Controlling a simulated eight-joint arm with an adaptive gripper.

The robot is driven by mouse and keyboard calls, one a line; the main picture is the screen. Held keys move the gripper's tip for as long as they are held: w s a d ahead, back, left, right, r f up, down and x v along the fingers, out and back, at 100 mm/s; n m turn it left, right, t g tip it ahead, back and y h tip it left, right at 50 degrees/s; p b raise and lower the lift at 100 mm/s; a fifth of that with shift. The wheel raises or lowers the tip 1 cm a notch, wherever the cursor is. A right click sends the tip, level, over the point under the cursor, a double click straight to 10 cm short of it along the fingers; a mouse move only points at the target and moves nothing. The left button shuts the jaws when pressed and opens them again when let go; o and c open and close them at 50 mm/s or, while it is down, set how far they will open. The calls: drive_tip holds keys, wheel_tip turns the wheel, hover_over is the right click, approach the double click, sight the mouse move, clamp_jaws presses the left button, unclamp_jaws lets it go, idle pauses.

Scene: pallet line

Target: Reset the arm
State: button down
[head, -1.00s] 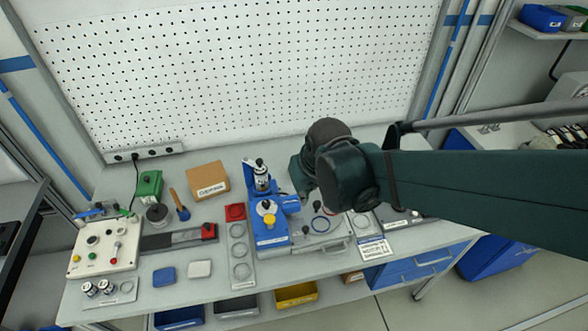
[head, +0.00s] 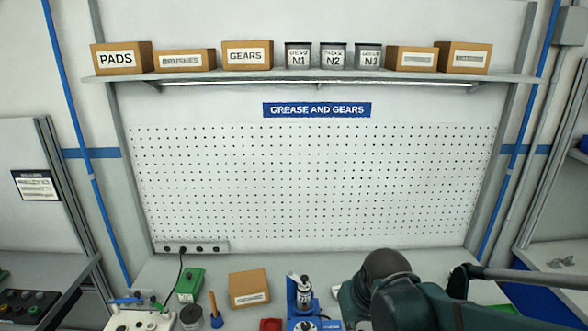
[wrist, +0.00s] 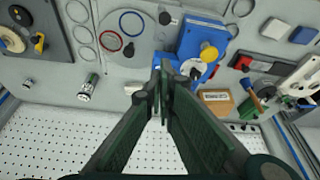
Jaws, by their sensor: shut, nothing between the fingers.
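My arm (head: 390,290) shows at the lower right of the head view, dark green, over the right part of the bench. Its fingers are out of sight there. In the wrist view my gripper (wrist: 161,75) points at the bench with its dark fingers closed together and nothing between them. The blue press-like fixture (wrist: 198,42) with a yellow knob lies just beyond and right of the fingertips in that view. The fixture's top also shows at the bottom of the head view (head: 300,295).
A cardboard box (head: 249,287) and a green box (head: 190,284) stand at the bench's back left. A shelf (head: 310,78) with labelled boxes runs above the white pegboard (head: 310,185). In the wrist view, a small cylinder (wrist: 88,87) lies left of the fingers.

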drive_tip(key=s+d+m+t+b, duration=0.1)
drive_tip(key=s+d+t+b, duration=0.2)
drive_tip(key=s+d+b, duration=0.3)
drive_tip(key=shift+s+r+m+h+b, duration=0.2)
drive_tip(key=shift+s+m+h+b, duration=0.1)
drive_tip(key=shift+s+b, duration=1.2)
drive_tip(key=shift+w, duration=0.25)
idle(1.3)
